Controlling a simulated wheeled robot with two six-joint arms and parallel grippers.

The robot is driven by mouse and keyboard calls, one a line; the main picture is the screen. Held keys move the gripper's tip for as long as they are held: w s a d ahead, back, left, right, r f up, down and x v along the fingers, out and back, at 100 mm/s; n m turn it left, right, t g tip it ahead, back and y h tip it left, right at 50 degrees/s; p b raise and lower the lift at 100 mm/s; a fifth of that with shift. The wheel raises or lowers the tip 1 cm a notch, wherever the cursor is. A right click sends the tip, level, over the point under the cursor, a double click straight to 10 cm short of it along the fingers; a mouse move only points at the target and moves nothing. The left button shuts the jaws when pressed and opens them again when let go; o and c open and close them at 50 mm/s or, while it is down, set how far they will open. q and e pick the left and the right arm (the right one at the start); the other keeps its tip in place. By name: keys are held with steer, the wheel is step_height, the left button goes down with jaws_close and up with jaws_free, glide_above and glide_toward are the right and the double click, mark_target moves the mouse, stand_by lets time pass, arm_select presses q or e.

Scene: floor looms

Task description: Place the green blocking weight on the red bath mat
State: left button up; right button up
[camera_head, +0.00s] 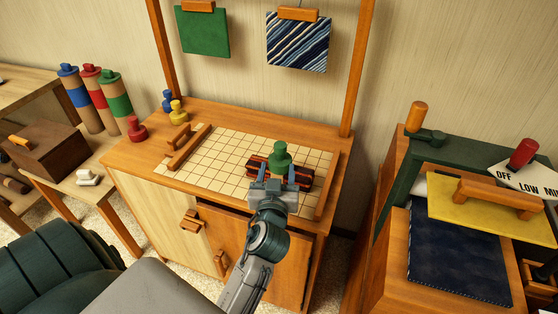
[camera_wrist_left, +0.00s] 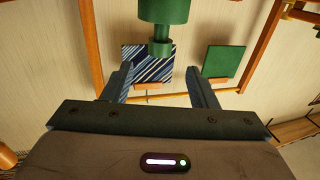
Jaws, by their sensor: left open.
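The green blocking weight (camera_head: 280,158), a knobbed cylinder, appears upright over the dark red striped bath mat (camera_head: 306,180) on the gridded board. I cannot tell for sure that it touches the mat. My left gripper (camera_head: 275,178) is open just in front of the weight, partly hiding the mat and the weight's lower part. In the left wrist view, the weight (camera_wrist_left: 163,20) shows upside down at the top, beyond the open left gripper's fingertips (camera_wrist_left: 160,75), with no finger touching it there. My right gripper is not in view.
Blue (camera_head: 167,101), yellow (camera_head: 177,113) and red (camera_head: 136,129) weights stand at the cabinet's left. The gridded board (camera_head: 225,150) is clear left of the mat. A wooden frame holds green (camera_head: 203,33) and striped (camera_head: 298,44) cloths. A green press (camera_head: 400,190) stands right.

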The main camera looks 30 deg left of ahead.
arm_select(q)
steer(key=shift+v, duration=1.2)
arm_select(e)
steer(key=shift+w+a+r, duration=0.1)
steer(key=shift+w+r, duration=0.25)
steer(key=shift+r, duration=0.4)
